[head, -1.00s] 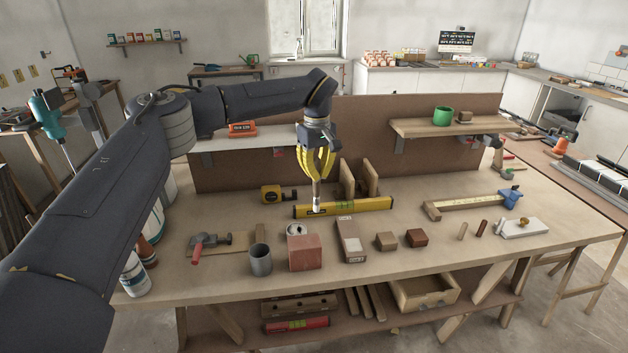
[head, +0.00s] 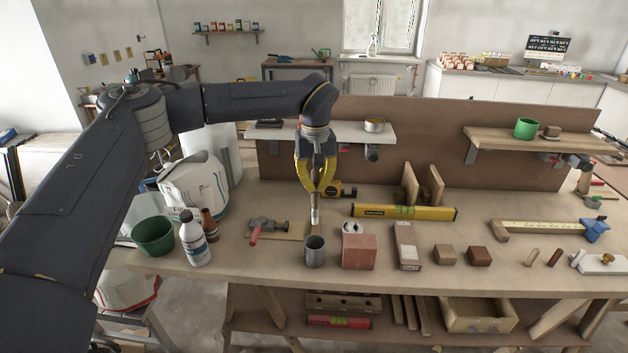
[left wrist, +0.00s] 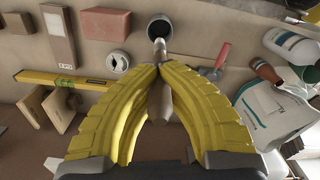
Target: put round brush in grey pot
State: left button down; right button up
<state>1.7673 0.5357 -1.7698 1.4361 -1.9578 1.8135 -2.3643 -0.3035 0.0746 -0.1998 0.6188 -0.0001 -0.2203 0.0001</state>
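My left gripper (head: 316,186) has yellow fingers shut on the round brush (head: 315,212), which hangs upright with its pale bristle end down. The brush tip also shows in the left wrist view (left wrist: 160,46), just past the fingertips. The grey pot (head: 315,253) stands upright near the bench's front edge, with its opening up. In the head view the brush tip is above and slightly behind the pot. In the left wrist view the brush tip overlaps the near rim of the pot (left wrist: 160,26). The right gripper is not in view.
A reddish block (head: 358,253) stands right of the pot, with a small tin (head: 352,227) behind it. A red-handled clamp (head: 266,228) lies to the left. A yellow spirit level (head: 404,212) lies behind. A white bottle (head: 194,240) stands at the bench's left end.

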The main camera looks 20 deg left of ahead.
aim_at(315, 225)
pick_arm(q)
jog(key=shift+f, duration=7.2)
jog(key=c, duration=1.5)
grip_release()
